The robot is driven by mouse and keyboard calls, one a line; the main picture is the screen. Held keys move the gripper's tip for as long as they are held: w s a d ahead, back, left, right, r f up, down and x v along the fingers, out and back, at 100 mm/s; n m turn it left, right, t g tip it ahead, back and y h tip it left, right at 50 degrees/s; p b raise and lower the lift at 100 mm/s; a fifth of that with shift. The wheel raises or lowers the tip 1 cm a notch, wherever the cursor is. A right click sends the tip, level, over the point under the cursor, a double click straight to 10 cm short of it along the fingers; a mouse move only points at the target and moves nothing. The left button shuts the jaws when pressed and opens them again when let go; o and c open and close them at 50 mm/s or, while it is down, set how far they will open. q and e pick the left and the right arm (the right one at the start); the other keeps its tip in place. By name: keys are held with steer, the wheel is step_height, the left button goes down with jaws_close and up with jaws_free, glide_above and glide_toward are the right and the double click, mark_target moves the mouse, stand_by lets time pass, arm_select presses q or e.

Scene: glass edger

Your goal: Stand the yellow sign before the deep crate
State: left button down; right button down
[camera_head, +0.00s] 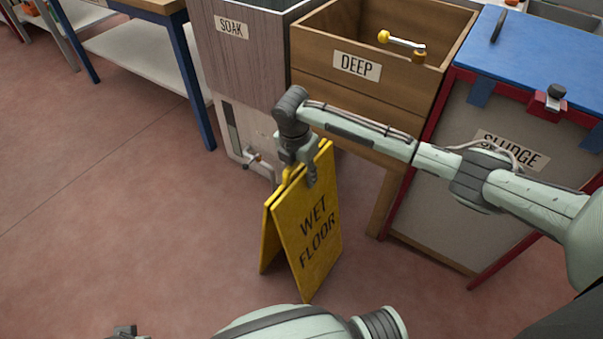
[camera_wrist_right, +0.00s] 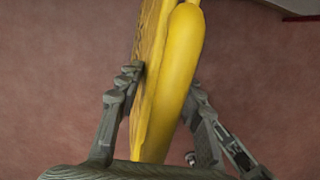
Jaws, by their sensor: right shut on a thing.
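The yellow "WET FLOOR" sign (camera_head: 306,228) is upright with its two panels spread like a tent. My right gripper (camera_head: 298,172) is shut on its top edge from above. In the right wrist view, the fingers (camera_wrist_right: 165,85) lie on both sides of the yellow sign (camera_wrist_right: 180,70). The wooden crate labelled "DEEP" (camera_head: 320,62) is behind the sign, slightly to its right. I cannot tell whether the sign's feet touch the floor. A small part of my left gripper (camera_head: 127,331) shows at the bottom edge; its fingers are not clear.
A grey crate labelled "SOAK" (camera_head: 244,65) stands left of the deep crate. A "SLUDGE" bin with a blue lid (camera_head: 530,45) stands to the right. A yellow-ended handle (camera_head: 402,42) is at the deep crate's top. The red floor (camera_head: 110,220) to the left is clear.

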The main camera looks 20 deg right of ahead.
steer(key=shift+f, duration=0.4)
stand_by(0.5)
steer(key=c, duration=1)
jaws_free()
steer(key=shift+c, duration=0.2)
steer(key=shift+o, duration=0.7)
steer(key=shift+f, duration=0.1)
